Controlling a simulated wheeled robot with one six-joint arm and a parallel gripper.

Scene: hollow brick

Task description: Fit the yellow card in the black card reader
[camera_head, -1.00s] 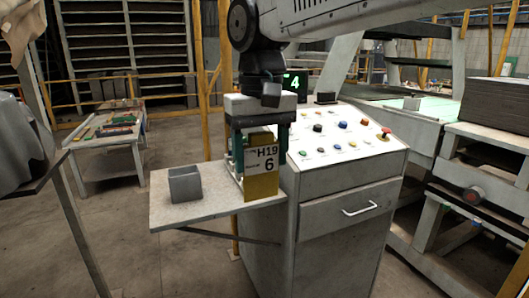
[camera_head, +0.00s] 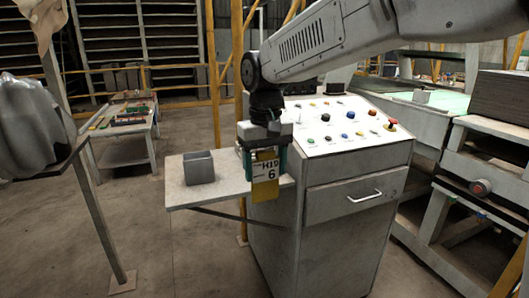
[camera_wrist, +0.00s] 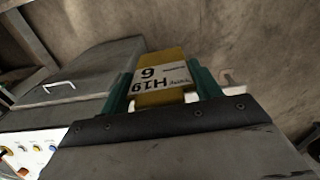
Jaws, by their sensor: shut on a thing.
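The yellow card (camera_head: 265,186) has a white label reading H19 and 6. My gripper (camera_head: 264,165) is shut on it, with one teal finger on each side, and the card hangs upright below. In the head view it overlaps the front right of the small shelf; I cannot tell its exact height above it. In the wrist view the yellow card (camera_wrist: 160,72) sits between the fingers of my gripper (camera_wrist: 163,85). A small black device (camera_head: 335,87) stands at the back of the console top, partly behind my arm; I cannot tell surely that it is the card reader.
A grey open box (camera_head: 199,168) stands on the shelf (camera_head: 185,198), left of the card. The white console (camera_head: 345,130) has several coloured buttons and a drawer handle. A worktable (camera_head: 122,130) stands back left. Open floor lies in front of the shelf.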

